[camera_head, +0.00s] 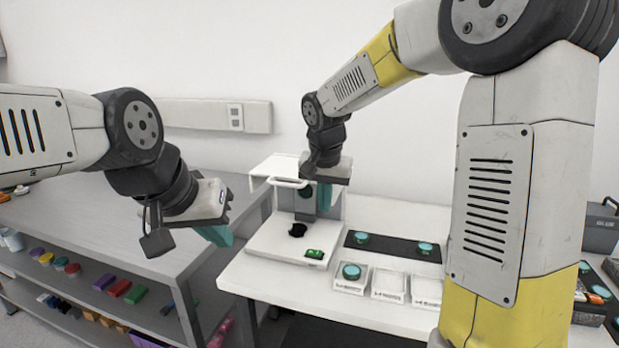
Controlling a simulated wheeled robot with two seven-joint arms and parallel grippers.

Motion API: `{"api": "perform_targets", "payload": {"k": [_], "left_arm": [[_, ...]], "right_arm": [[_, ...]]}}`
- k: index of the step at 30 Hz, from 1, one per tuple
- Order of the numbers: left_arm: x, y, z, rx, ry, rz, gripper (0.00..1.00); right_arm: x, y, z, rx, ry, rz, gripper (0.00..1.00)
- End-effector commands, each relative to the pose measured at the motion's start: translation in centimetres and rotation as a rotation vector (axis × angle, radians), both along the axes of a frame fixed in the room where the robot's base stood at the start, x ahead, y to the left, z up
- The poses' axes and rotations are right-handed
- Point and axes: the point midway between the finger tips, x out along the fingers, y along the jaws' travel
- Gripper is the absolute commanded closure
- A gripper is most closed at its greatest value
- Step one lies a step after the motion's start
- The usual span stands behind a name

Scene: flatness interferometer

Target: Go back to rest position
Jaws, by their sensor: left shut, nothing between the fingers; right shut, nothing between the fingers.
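My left gripper (217,234) hangs in the air at the left, in front of the grey shelf bench. Its teal fingers are shut with nothing between them. My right gripper (324,195) is above the white interferometer (272,240) on the white table, in front of its raised rear part. Its teal fingers point down and are shut and empty. The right wrist hides part of the instrument.
White trays (388,284) stand at the table's front; the left one holds a teal-topped disc (351,271). A black mat (387,246) behind them bears two similar discs. The grey bench (75,212) at left has coloured blocks on lower shelves. A grey toolbox (601,228) is at right.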

Motion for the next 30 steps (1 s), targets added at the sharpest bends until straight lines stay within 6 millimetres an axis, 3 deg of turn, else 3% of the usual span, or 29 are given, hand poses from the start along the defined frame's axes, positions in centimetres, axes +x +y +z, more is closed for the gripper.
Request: {"api": "perform_targets", "payload": {"k": [3, 9, 15, 18, 24, 30], "left_arm": [[0.0, 0.0, 0.0, 0.0, 0.0, 0.0, 1.0], [0.0, 0.0, 0.0, 0.0, 0.0, 0.0, 1.0], [0.0, 0.0, 0.0, 0.0, 0.0, 0.0, 1.0], [0.0, 0.0, 0.0, 0.0, 0.0, 0.0, 1.0], [0.0, 0.0, 0.0, 0.0, 0.0, 0.0, 1.0], [0.0, 0.0, 0.0, 0.0, 0.0, 0.0, 1.0]], "right_arm": [[-3.9, -3.4, 3.1, 0.039, -0.034, 0.044, 1.0], [-11.1, -7.4, 5.8, 0.083, -0.103, 0.142, 1.0], [-17.8, -9.7, 6.5, 0.097, -0.194, 0.236, 1.0], [-20.2, -10.1, 6.3, 0.097, -0.233, 0.271, 1.0], [-22.4, -10.3, 5.8, 0.089, -0.27, 0.309, 1.0], [-22.5, -10.3, 5.8, 0.089, -0.271, 0.311, 1.0]]}}
